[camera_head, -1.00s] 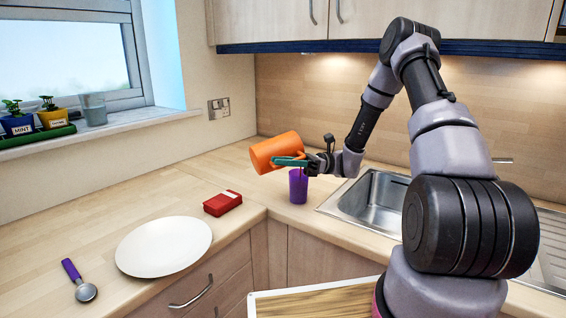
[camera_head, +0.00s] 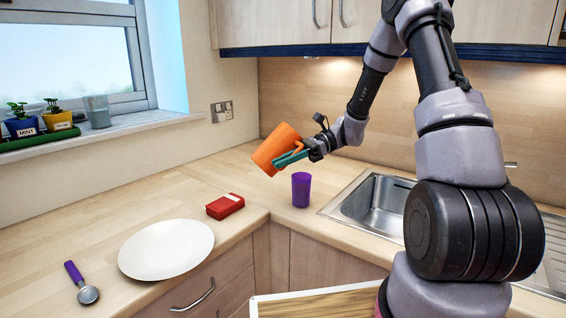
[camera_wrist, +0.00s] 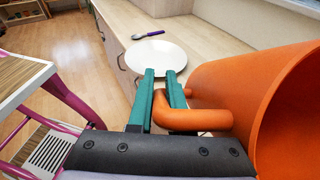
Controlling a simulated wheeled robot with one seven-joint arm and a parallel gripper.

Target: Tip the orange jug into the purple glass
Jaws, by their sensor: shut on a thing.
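The orange jug (camera_head: 274,150) is held in the air above the worktop, tilted, in the head view. My gripper (camera_head: 292,158) is shut on its handle. In the wrist view the teal fingers (camera_wrist: 160,100) close around the handle of the jug (camera_wrist: 250,100), whose wide open mouth faces right. The purple glass (camera_head: 301,190) stands upright on the worktop near the corner, below and slightly right of the jug, apart from it. The glass's inside and the jug's contents cannot be seen.
The sink (camera_head: 378,204) is right of the glass.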

